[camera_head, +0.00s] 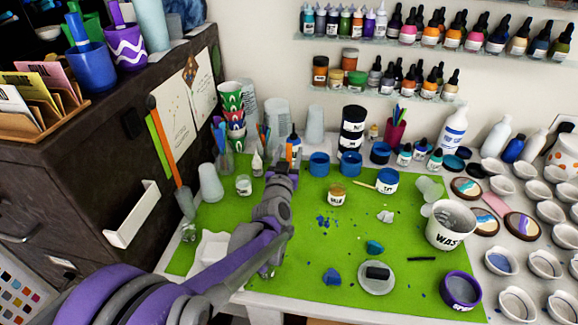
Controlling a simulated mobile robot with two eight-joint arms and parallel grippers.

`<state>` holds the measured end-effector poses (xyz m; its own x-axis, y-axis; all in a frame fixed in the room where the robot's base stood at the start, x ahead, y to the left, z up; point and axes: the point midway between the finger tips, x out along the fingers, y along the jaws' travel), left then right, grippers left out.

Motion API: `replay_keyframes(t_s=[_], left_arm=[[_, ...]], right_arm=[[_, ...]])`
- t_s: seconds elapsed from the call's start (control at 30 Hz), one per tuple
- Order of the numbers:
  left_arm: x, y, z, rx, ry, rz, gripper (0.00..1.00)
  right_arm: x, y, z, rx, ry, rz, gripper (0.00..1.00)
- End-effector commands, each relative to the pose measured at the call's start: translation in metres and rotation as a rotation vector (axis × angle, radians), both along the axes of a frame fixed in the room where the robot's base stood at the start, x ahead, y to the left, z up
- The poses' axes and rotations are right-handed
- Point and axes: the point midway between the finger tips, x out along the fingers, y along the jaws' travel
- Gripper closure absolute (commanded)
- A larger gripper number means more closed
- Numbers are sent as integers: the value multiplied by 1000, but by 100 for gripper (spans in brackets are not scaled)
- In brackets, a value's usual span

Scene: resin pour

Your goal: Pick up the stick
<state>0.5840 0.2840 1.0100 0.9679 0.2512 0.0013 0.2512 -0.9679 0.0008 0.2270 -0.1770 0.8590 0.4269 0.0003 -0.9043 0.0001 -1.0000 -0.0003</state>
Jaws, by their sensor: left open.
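My left gripper (283,166) is open at the back of the green mat (300,284), seen from behind. A narrow orange upright thing (289,152) shows at its fingertips; I cannot tell if it is between them. A thin pale stick (364,184) lies beside or against a blue-and-white jar (387,181), to the right of my gripper. A short dark stick-like piece (421,259) lies flat on the mat at the front right. I cannot tell which of these is the task's stick. My right gripper is not in view.
Blue lids (319,164) and small jars stand along the mat's back. A white waste cup (451,225), a purple tub (461,290) and many small cups crowd the right. A dark cabinet (80,200) borders the left. The mat's middle has blue crumbs and some free room.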

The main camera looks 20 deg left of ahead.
Motion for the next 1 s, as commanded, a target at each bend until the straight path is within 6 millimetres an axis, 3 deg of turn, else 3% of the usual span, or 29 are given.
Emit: replay_keyframes(t_s=[0.2, 0.47, 0.8, 1.0], left_arm=[[26, 7, -1, 1, 0, 0, 44], [28, 7, -1, 1, 0, 0, 44], [28, 7, -1, 1, 0, 0, 100], [28, 7, -1, 1, 0, 0, 100]], right_arm=[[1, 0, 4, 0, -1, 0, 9], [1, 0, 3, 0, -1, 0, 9], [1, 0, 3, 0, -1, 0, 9], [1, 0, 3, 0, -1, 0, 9]])
